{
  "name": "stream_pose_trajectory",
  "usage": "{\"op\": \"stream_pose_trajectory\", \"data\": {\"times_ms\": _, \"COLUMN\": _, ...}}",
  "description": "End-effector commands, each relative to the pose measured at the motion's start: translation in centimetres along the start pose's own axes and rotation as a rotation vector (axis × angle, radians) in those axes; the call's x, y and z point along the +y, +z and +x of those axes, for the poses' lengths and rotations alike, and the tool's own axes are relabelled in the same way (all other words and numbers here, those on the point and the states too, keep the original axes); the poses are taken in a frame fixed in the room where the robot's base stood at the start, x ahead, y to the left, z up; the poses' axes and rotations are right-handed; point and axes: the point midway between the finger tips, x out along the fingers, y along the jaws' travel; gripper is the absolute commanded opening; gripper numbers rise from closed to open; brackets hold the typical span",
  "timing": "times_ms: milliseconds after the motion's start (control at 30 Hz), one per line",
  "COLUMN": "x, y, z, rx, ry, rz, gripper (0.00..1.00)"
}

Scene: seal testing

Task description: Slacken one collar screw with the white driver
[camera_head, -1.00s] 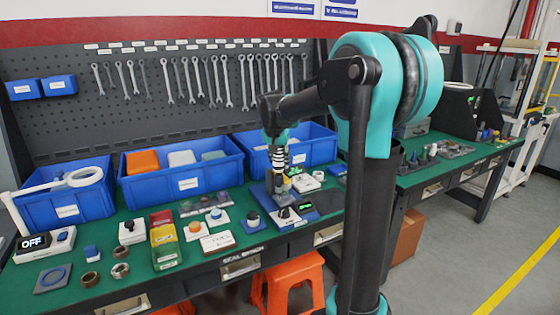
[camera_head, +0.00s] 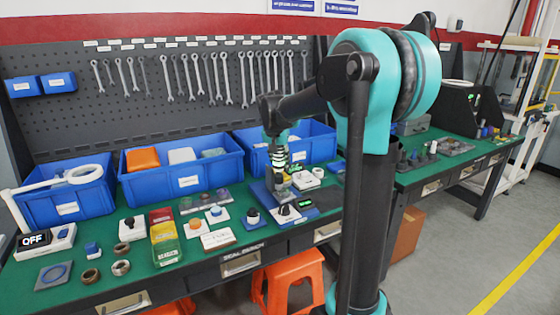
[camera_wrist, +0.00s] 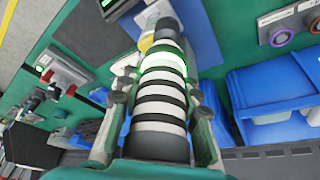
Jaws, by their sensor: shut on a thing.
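The white driver (camera_wrist: 160,108), banded with black rings and a green-lit ring, is held lengthwise between the fingers of my gripper (camera_wrist: 160,76) in the wrist view. In the head view my gripper (camera_head: 278,150) points down, with the banded driver (camera_head: 278,158) upright in it. It is above the blue test fixture (camera_head: 268,200) at the bench's front right. A small metal and dark part (camera_head: 284,197) stands on the fixture below the driver. The driver's tip and the collar screws are too small or hidden to make out, so I cannot tell whether they touch.
Blue bins (camera_head: 180,168) line the back of the green bench (camera_head: 205,262). A white block (camera_head: 309,178) and a black-knobbed block (camera_head: 252,217) stand close to the fixture. Several buttons, cards and rings fill the left. An orange stool (camera_head: 290,270) is below.

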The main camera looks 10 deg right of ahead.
Motion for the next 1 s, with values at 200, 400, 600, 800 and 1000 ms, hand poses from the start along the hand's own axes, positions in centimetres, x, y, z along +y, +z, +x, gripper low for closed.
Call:
{"op": "stream_pose_trajectory", "data": {"times_ms": 200, "x": 0.00, "y": 0.01, "z": 0.04, "rx": 0.000, "ry": 0.000, "rz": 0.000, "gripper": 0.00}}
{"op": "stream_pose_trajectory", "data": {"times_ms": 400, "x": 0.01, "y": 0.02, "z": 0.01, "rx": 0.000, "ry": 0.000, "rz": 0.000, "gripper": 0.00}}
{"op": "stream_pose_trajectory", "data": {"times_ms": 600, "x": 0.01, "y": -0.02, "z": -0.11, "rx": -0.001, "ry": 0.000, "rz": 0.000, "gripper": 0.00}}
{"op": "stream_pose_trajectory", "data": {"times_ms": 800, "x": 0.01, "y": -0.06, "z": -0.21, "rx": -0.001, "ry": 0.000, "rz": 0.000, "gripper": 0.00}}
{"op": "stream_pose_trajectory", "data": {"times_ms": 1000, "x": 0.01, "y": -0.34, "z": -0.87, "rx": -0.001, "ry": 0.000, "rz": 0.000, "gripper": 0.00}}
